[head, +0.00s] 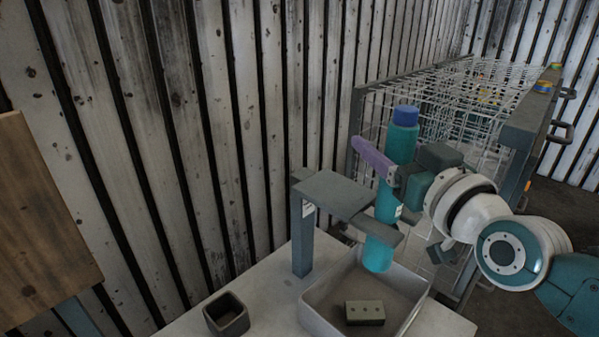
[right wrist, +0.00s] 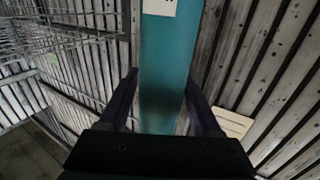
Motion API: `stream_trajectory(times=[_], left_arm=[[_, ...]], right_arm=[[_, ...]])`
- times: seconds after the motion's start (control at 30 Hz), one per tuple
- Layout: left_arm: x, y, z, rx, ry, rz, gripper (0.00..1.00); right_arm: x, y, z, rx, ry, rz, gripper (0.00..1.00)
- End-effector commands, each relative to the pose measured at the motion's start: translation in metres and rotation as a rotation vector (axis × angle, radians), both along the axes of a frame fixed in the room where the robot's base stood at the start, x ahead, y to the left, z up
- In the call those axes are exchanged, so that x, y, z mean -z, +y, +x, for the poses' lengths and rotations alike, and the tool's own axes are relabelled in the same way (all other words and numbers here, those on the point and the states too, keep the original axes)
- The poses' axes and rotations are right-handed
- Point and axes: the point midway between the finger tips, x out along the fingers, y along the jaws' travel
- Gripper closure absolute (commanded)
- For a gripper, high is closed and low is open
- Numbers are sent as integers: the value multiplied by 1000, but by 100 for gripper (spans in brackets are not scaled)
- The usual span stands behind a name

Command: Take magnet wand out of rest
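The magnet wand (head: 402,142) is a long teal cylinder with a blue top. It stands nearly upright at the dark grey rest (head: 335,194), whose prong crosses in front of its lower part. Its lower end hangs over the grey bin. My right gripper (head: 372,160) reaches in from the right at the wand's middle, with one purple finger in front of it; the other finger is hidden. My left gripper is out of view.
Below the wand is a grey bin (head: 322,317) holding a small drab block (head: 364,312). A small dark square cup (head: 226,314) stands on the pale table (head: 262,290). A wire rack (head: 470,100) stands behind to the right; a ribbed wall is close behind.

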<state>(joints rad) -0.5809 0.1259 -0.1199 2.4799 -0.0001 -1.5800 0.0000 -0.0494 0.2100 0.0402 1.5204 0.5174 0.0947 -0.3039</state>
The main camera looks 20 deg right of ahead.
Motion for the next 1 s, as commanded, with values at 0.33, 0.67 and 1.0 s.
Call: stream_trajectory(times=[0.33, 0.67, 1.0], left_arm=[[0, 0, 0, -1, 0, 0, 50], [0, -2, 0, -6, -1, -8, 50], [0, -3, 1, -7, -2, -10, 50]], right_arm=[[0, 0, 0, 0, 0, 0, 75], [0, 0, 0, 0, 0, 0, 100], [0, 0, 0, 0, 0, 0, 100]])
